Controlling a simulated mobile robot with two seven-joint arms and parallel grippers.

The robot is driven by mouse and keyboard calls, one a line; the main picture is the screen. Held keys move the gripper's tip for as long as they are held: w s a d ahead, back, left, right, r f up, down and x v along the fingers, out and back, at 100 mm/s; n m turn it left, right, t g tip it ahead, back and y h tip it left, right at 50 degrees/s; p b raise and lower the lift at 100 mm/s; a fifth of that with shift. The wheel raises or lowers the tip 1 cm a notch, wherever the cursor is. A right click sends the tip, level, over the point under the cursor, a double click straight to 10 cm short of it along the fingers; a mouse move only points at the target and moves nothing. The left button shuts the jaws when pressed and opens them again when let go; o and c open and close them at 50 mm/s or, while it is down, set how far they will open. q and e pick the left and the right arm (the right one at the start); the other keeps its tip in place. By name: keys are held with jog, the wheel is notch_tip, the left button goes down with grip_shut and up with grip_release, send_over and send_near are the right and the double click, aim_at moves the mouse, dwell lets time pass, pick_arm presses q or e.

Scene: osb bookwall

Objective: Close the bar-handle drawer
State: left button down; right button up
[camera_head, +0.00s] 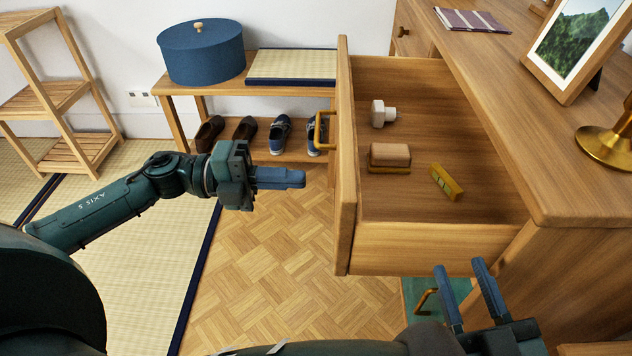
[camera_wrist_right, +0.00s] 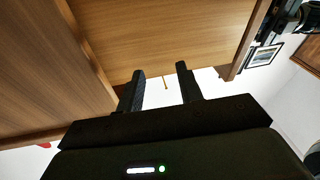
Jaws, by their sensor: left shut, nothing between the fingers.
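The bar-handle drawer (camera_head: 384,248) stands pulled well out of the wooden cabinet, its front panel facing left in the head view. Its brass bar handle (camera_head: 319,131) is on the outer face of that panel. My left gripper (camera_head: 304,178) is shut and empty, left of the drawer front and a little nearer than the handle, apart from it in the picture. My right gripper (camera_head: 461,264) is open and empty, in front of the drawer's near side. The right wrist view shows its spread fingers (camera_wrist_right: 160,75) before wooden panels.
The drawer holds a white bolt-like piece (camera_head: 381,114), a wooden block (camera_head: 389,155) and a yellow bar (camera_head: 446,182). A green front with a brass handle (camera_head: 425,301) shows below. A bench (camera_head: 190,88) with a blue box (camera_head: 201,53) and shoes stands behind. Parquet floor (camera_head: 290,265) is clear.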

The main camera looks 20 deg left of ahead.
pick_arm(q)
jog(key=x, duration=0.4)
jog(key=shift+w+d, duration=0.1)
jog(key=shift+d, duration=0.2)
pick_arm(e)
jog(key=shift+a+r, duration=0.1)
pick_arm(q)
jog(key=shift+d, duration=0.1)
pick_arm(e)
jog(key=shift+r, duration=0.2)
